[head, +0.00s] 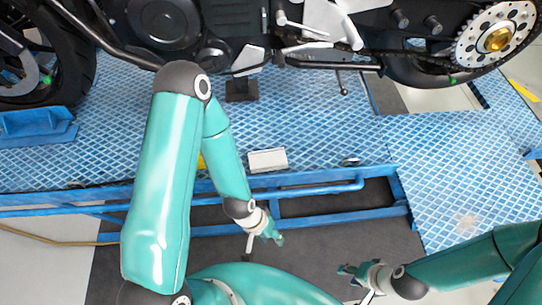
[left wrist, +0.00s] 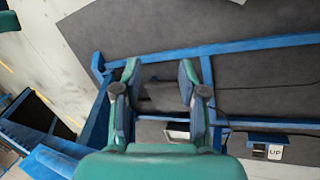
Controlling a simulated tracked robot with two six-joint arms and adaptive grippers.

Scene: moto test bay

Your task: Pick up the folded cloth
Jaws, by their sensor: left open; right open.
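A pale, flat rectangular item (head: 268,160) lies on the blue platform near its front edge in the head view. It looks like the folded cloth, but I cannot be sure of its material. My left gripper (head: 265,236) is in front of the platform edge, below this item in the picture and apart from it. The left wrist view shows the left gripper (left wrist: 160,78) open, with nothing between its fingers. My right gripper (head: 357,281) is open and empty at the lower right, over the dark floor. I cannot make out the cloth in the left wrist view.
A motorcycle (head: 235,20) stands along the back of the blue platform (head: 330,120). Blue frame rails (head: 330,188) run along the front edge. A yellow thing (head: 201,161) is mostly hidden behind my left arm. A small round item (head: 350,161) lies right of the pale one.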

